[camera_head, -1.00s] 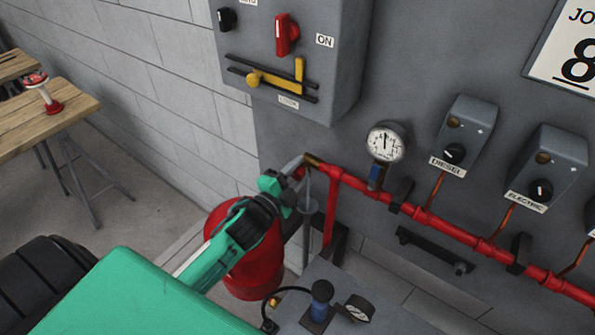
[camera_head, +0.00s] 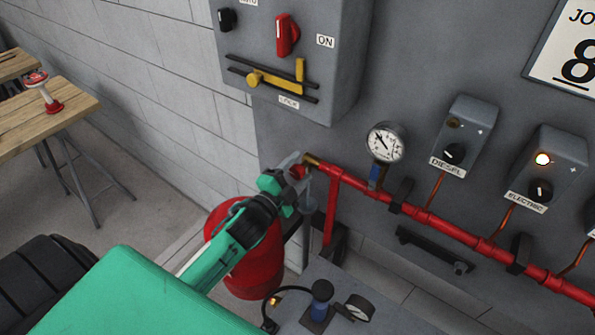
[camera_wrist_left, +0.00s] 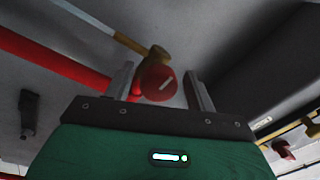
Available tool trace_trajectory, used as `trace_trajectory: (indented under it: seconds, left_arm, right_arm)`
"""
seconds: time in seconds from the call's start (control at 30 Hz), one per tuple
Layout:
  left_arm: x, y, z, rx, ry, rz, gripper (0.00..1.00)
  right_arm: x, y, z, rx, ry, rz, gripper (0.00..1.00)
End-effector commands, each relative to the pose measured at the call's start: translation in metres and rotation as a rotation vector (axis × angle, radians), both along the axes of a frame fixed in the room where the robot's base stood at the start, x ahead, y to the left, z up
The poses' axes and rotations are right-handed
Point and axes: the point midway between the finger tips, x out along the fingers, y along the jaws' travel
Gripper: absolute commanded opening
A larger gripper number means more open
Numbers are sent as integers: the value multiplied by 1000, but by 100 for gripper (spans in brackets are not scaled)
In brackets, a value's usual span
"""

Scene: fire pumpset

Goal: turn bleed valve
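The bleed valve's red knob (camera_head: 298,172) is at the left end of the red pipe, beside a brass fitting (camera_head: 312,160). It also shows in the left wrist view, where the round red knob (camera_wrist_left: 158,83) has a pale line on its face. My left gripper (camera_head: 294,166) is at the knob, partly covering it in the head view. In the left wrist view its two fingers stand apart on either side of the knob, with a small gap visible, so the left gripper (camera_wrist_left: 161,85) looks open around it. My right gripper is not in view.
The pressure gauge (camera_head: 385,143) has its needle toward the upper left. The electric box (camera_head: 546,165) has a lit lamp; the diesel box (camera_head: 463,132) is unlit. A grey control cabinet (camera_head: 340,55) hangs above. A red cylinder (camera_head: 245,265) stands below my left arm.

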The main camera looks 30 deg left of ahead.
Motion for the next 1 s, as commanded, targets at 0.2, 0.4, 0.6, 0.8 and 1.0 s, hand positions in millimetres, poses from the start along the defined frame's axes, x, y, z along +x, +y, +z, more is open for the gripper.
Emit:
trace_trajectory:
  seconds: [0.2,0.4,0.6,0.8,1.0]
  left_arm:
    - [-1,0,-2,0,2,0,56]
    - [-17,2,-6,1,4,0,56]
    - [-50,7,-10,0,5,0,56]
    - [-83,11,-12,-1,3,0,56]
    - [-112,15,-14,-1,3,0,56]
  right_arm:
    - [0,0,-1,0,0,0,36]
    - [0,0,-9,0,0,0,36]
    - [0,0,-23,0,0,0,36]
    - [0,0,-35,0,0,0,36]
    - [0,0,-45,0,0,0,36]
